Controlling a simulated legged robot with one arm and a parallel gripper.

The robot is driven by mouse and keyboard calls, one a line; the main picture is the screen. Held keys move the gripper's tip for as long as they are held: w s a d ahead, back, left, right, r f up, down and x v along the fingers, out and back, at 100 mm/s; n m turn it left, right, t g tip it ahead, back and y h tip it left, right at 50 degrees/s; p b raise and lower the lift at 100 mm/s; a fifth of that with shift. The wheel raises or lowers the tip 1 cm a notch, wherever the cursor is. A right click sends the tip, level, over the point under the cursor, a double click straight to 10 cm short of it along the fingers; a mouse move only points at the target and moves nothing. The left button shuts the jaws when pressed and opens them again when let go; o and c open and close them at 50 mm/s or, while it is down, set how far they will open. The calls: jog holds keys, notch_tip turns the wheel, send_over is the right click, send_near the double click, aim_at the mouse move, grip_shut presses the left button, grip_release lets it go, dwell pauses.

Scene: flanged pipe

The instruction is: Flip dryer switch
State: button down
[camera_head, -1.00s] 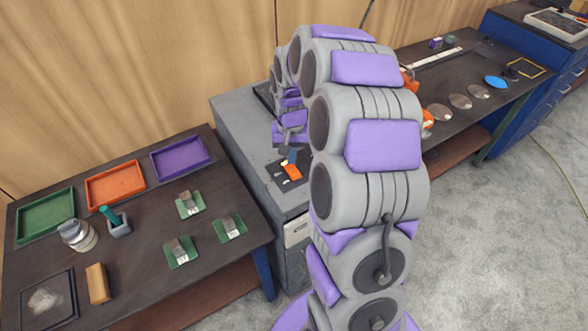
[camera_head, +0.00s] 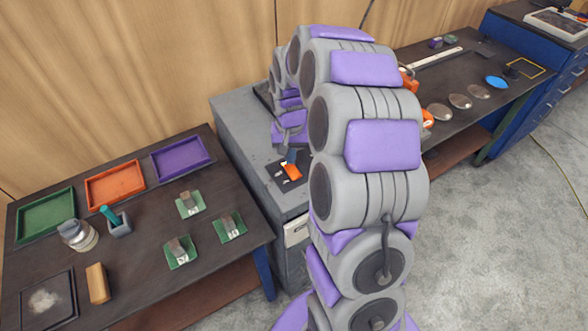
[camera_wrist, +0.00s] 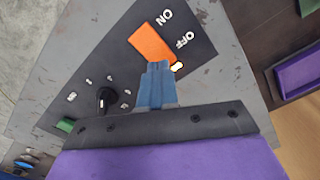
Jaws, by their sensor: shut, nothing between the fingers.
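The dryer (camera_head: 234,122) is a grey metal cabinet between the two tables, partly hidden behind my arm. Its dark control panel (camera_wrist: 123,50) carries an orange rocker switch (camera_wrist: 151,42) with white ON and OFF labels; the switch also shows in the head view (camera_head: 291,172). My gripper (camera_wrist: 158,66) is shut and empty, its blue fingertips at the OFF end of the switch. I cannot tell whether they touch it. In the head view, the gripper (camera_head: 291,156) is just above the switch.
A black knob (camera_wrist: 104,98) and a green button (camera_wrist: 65,125) are on the panel near my gripper. The left table holds green, orange and purple trays (camera_head: 181,157), a jar (camera_head: 78,235) and several green pads with small blocks. The right table holds discs and tools.

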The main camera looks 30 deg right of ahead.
jog(key=shift+a+f, duration=0.15)
jog(key=shift+a, duration=0.1)
jog(key=shift+d+f, duration=0.15)
jog(key=shift+f, duration=0.1)
jog(key=shift+f, duration=0.45)
dwell(0.5)
jog(key=shift+r, duration=0.15)
jog(key=shift+r+p, duration=1.2)
jog(key=shift+r, duration=2.2)
